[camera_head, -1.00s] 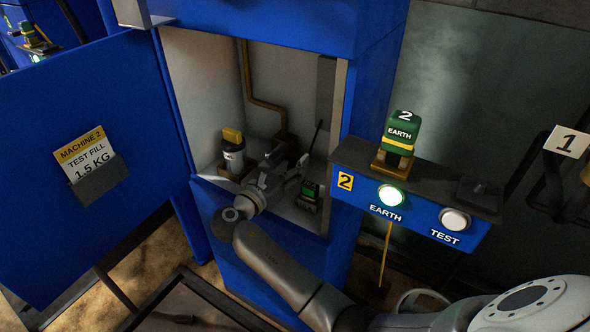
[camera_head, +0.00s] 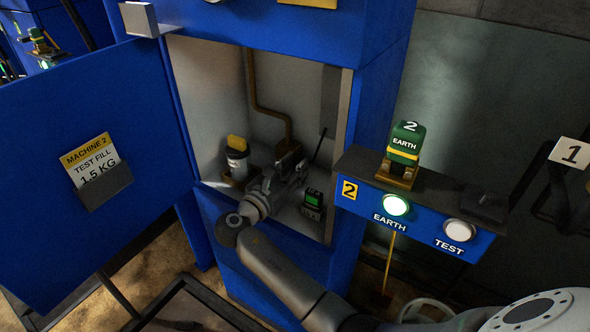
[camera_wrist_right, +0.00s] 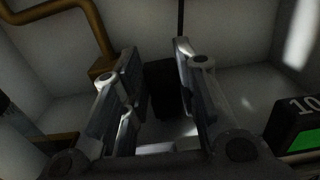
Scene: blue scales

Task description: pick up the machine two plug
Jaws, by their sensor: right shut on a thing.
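My right gripper (camera_head: 290,172) is inside the open blue cabinet, low over its floor. In the right wrist view its two fingers (camera_wrist_right: 160,85) stand on either side of a dark block (camera_wrist_right: 160,88), and the gripper is shut on it. A thin black rod rises behind this block. The block is mostly hidden by the gripper in the head view, and I cannot tell whether it is the machine two plug. A green plug-like piece marked 2 EARTH (camera_head: 405,143) stands upright on the side shelf, apart from the gripper. My left gripper is not in view.
A white canister with a yellow top (camera_head: 237,158) stands left of the gripper. A small device with a green display (camera_head: 312,199) stands close on the right. A brown pipe (camera_head: 252,85) runs down the back. The cabinet door (camera_head: 60,200) is open to the left.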

